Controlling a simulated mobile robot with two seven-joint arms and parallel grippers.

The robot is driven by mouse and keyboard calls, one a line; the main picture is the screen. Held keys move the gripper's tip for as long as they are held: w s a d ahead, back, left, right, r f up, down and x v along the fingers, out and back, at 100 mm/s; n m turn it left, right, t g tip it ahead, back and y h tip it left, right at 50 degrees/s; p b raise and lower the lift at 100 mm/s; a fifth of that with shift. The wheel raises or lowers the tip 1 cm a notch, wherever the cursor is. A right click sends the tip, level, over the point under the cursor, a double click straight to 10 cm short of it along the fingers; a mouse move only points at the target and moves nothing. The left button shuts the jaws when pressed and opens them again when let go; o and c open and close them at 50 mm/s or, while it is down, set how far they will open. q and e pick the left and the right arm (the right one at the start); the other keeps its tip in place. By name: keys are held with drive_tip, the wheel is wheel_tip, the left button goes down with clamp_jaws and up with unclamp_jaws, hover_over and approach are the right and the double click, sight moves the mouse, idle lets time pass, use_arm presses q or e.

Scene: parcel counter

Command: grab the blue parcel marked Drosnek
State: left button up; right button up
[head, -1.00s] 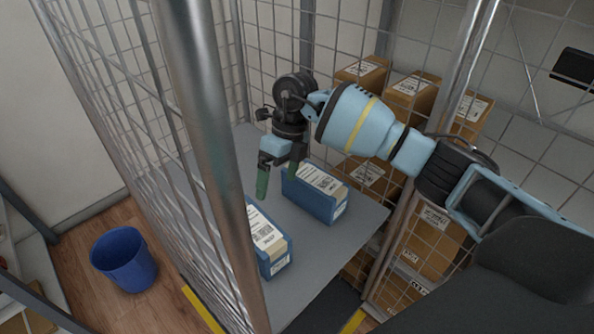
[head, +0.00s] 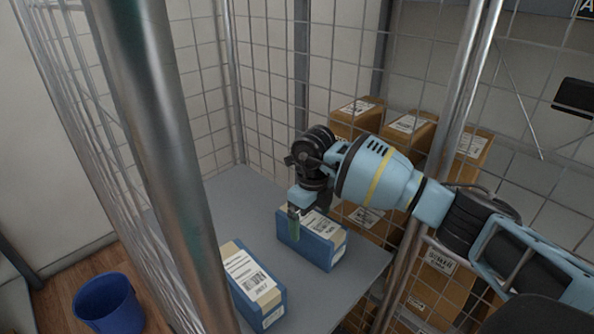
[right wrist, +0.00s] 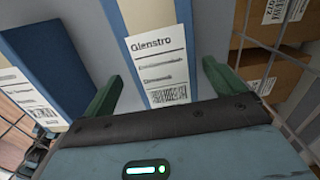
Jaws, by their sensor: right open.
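Two blue parcels with white labels lie on the grey shelf (head: 215,205). My open right gripper (head: 309,212) is over the back right parcel (head: 311,250), pointing down. In the right wrist view, this parcel's label (right wrist: 160,62) shows between the two green fingers (right wrist: 162,78). Its large print reads "Glenstro"; the smaller lines are too blurred to read surely. I cannot tell whether the fingertips touch the parcel. The other blue parcel (head: 251,277) lies to the front left; its label is not legible. My left gripper is not in view.
Wire mesh walls and metal posts (head: 165,170) enclose the shelf. Brown cartons (head: 410,130) are stacked behind the mesh on the right. A blue bin (head: 108,304) stands on the floor at left. The shelf's back left part is bare.

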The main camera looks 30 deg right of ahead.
wheel_tip(320, 180, down, 5)
drive_tip(key=b, duration=0.2)
drive_tip(key=shift+d+r+b, duration=0.1)
drive_tip(key=shift+r+b, duration=0.1)
drive_tip(key=shift+b, duration=0.1)
drive_tip(key=shift+f+b, duration=0.4)
drive_tip(key=shift+f, duration=0.1)
drive_tip(key=shift+r, duration=0.15)
drive_tip(key=shift+c, duration=0.6)
drive_tip(key=c, duration=1.2)
drive_tip(key=shift+c, duration=0.5)
drive_tip(key=shift+r, duration=0.15)
